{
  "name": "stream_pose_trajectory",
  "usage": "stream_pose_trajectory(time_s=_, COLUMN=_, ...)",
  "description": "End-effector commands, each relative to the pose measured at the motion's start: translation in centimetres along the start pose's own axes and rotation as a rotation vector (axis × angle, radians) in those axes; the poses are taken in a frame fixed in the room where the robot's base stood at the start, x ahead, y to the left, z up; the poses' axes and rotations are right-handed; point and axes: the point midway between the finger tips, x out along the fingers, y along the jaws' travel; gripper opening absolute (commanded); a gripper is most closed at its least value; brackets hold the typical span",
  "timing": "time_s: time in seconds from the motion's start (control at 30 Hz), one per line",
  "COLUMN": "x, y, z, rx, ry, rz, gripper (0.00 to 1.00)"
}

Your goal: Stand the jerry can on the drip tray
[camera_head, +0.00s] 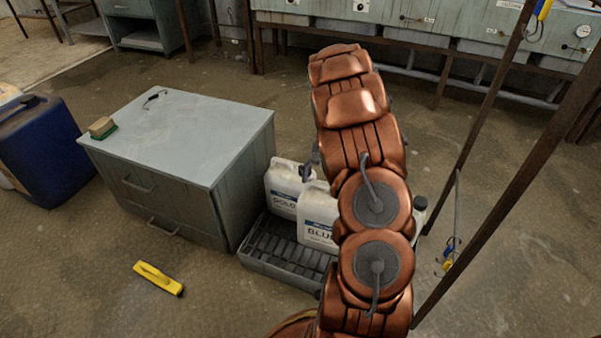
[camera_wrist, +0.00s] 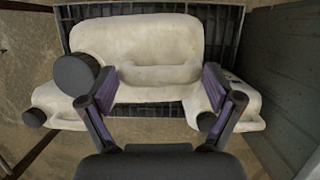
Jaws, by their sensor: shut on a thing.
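The white jerry can labelled BLUE (camera_head: 319,222) appears upright over the slatted dark drip tray (camera_head: 268,252), partly hidden by my arm. From above, in the wrist view, this can (camera_wrist: 140,40) has a dark round cap at its left and a moulded handle. My gripper (camera_wrist: 168,75) is shut on that handle, one finger at each end. The tray's slats (camera_wrist: 228,30) show around the can. I cannot tell whether its base touches the tray. In the head view my arm hides most of the gripper.
A white can labelled GOLD (camera_head: 281,190) stands close behind, and white can parts with dark caps (camera_wrist: 240,103) show below the held can. A grey cabinet (camera_head: 185,130) borders the tray's left side. A yellow tool (camera_head: 158,277) lies on the floor. Dark posts (camera_head: 510,185) stand right.

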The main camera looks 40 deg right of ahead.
Motion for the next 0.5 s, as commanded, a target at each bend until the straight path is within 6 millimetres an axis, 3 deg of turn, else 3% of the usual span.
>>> stream_pose_trajectory(time_s=0.2, x=0.4, y=1.7, z=-0.4, rx=0.047, ry=0.003, rz=-0.011, gripper=0.21)
stream_pose_trajectory(time_s=0.5, x=1.4, y=1.9, z=-0.8, rx=0.052, ry=0.004, rz=-0.012, gripper=0.21)
